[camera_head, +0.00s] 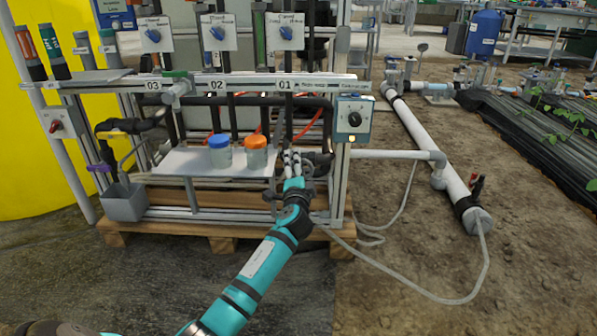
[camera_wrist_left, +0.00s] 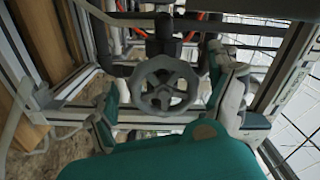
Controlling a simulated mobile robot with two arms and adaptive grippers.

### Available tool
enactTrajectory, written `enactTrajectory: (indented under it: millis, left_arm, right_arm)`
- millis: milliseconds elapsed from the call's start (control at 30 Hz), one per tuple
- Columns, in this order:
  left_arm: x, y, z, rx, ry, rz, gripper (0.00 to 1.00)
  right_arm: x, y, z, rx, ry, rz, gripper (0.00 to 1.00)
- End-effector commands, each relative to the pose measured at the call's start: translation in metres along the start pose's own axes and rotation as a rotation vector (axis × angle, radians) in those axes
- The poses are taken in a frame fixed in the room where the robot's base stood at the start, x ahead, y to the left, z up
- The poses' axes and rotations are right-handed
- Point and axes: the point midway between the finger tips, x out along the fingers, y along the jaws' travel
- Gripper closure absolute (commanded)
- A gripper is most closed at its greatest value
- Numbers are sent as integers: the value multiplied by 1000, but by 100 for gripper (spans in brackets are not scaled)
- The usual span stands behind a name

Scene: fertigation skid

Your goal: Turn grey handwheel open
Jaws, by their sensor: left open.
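The grey handwheel (camera_wrist_left: 164,84), a spoked round wheel on a dark valve, faces me in the middle of the left wrist view. My left gripper (camera_wrist_left: 168,100) is open, with one finger to the left of the wheel and the other to its right. A gap shows between the wheel's rim and the left finger; whether the right finger touches the rim I cannot tell. In the head view my left gripper (camera_head: 291,162) reaches in at the lower right of the skid and hides the handwheel. My right gripper is not in view.
A shelf (camera_head: 180,162) left of my gripper carries a blue-lidded jar (camera_head: 220,151) and an orange-lidded jar (camera_head: 256,152). A frame post (camera_head: 340,180) with a control box (camera_head: 354,119) stands close on the right. A clear hose (camera_head: 440,300) lies on the ground.

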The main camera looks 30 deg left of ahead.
Motion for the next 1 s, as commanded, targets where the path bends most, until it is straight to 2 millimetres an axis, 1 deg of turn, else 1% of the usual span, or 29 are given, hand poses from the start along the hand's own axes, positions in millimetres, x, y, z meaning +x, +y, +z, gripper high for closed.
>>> enactTrajectory:
  millis: [167, 267, 367, 500, 600, 700, 833, 1000]
  left_arm:
    - [-5, 0, 0, 0, 1, -1, 9]
    - [-18, 1, 0, 0, 1, 1, 9]
    - [-38, 1, 0, -3, 2, 1, 9]
    - [-69, 1, 0, -2, 1, 2, 9]
    - [-89, 1, 0, -1, 0, 1, 9]
    - [-104, 1, 0, -2, 0, 2, 9]
    - [-116, 1, 1, 0, -1, 1, 9]
    - [-121, 0, 1, 0, -1, 0, 9]
  right_arm:
    - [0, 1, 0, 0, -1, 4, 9]
    - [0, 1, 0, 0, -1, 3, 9]
    - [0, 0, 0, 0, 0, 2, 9]
    - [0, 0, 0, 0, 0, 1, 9]
    - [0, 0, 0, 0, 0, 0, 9]
    - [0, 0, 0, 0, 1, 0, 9]
    - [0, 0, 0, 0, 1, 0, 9]
    - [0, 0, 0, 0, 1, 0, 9]
